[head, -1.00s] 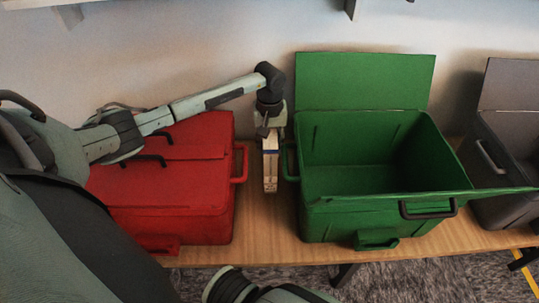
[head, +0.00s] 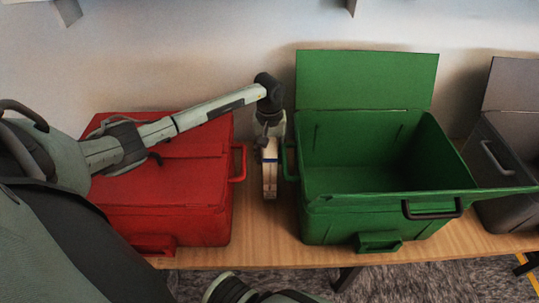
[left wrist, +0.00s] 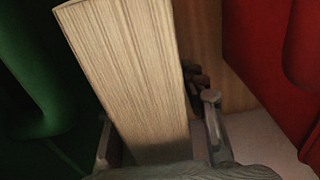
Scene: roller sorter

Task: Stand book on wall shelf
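The book (head: 269,182) is a narrow, pale block in the gap between the red and green bins, upright in the head view. My left gripper (head: 268,146) points down at it from above. In the left wrist view the book's cream page edges (left wrist: 130,75) lie between the fingers of my left gripper (left wrist: 160,130). The fingers appear closed on it, though the contact is partly hidden. I cannot tell whether the book's lower end touches the table. Only the underside of the wall shelf and its brackets (head: 68,10) show at the top edge. My right gripper is out of view.
A closed red bin (head: 190,190) stands left of the book. An open green bin (head: 400,222) stands close on its right, and a grey bin (head: 495,215) at the far right. Their handles narrow the gap. The wooden table (head: 275,235) is bare in front of the gap.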

